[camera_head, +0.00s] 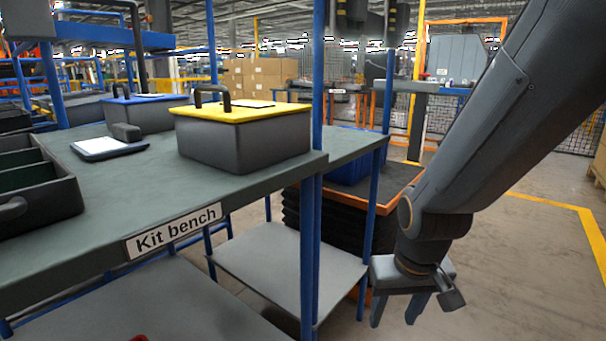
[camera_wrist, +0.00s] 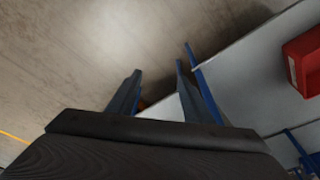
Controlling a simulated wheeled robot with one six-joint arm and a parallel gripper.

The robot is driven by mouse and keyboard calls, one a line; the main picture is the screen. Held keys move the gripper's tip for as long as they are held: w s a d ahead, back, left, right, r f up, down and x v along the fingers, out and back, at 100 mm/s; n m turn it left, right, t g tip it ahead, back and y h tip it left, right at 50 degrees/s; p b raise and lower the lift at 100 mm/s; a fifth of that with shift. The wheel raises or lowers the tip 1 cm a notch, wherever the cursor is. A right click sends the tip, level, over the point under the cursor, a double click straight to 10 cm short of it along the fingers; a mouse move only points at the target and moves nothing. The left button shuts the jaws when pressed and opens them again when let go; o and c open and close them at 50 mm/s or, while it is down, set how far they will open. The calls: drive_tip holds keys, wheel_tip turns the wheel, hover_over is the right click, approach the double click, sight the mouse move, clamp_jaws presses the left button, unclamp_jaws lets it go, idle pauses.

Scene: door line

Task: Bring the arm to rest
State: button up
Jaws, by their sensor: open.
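My gripper (camera_head: 397,309) hangs at the lower right of the head view, on the end of my grey arm, with its fingers pointing down. It is beside the right end of the kit bench (camera_head: 240,185), below the height of the bench top, and apart from it. In the wrist view my gripper (camera_wrist: 158,85) shows two spread fingers with nothing held between them. Concrete floor and the edge of a grey lower shelf (camera_wrist: 245,90) lie beyond the fingers.
On the bench stand a grey box with yellow lid (camera_head: 243,135), a blue-lidded box (camera_head: 148,112), a tablet (camera_head: 108,147) and a divided tray (camera_head: 35,185). A blue post (camera_head: 318,80) rises at the bench edge. A red bin (camera_wrist: 303,62) sits on the shelf.

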drive_tip(key=s+a+r+n+g+y, duration=0.1)
drive_tip(key=s+a+r+n, duration=0.15)
drive_tip(key=s+a, duration=0.55)
drive_tip(key=s+a+r+n+g, duration=0.25)
drive_tip(key=s+a, duration=0.35)
drive_tip(key=a, duration=0.5)
drive_tip(key=d+r+m+p, duration=0.2)
drive_tip(key=d+r+p, duration=0.8)
drive_tip(key=r+p, duration=0.3)
drive_tip(key=d+r+m+h+p, duration=0.1)
drive_tip(key=d+r+m+p, duration=0.2)
drive_tip(key=d+r+p, duration=0.8)
drive_tip(key=r+t+p, duration=0.1)
drive_tip(key=r+p, duration=0.1)
drive_tip(key=p, duration=0.6)
drive_tip(key=shift+d+m, duration=0.15)
drive_tip(key=shift+m, duration=0.15)
drive_tip(key=shift+c, duration=0.4)
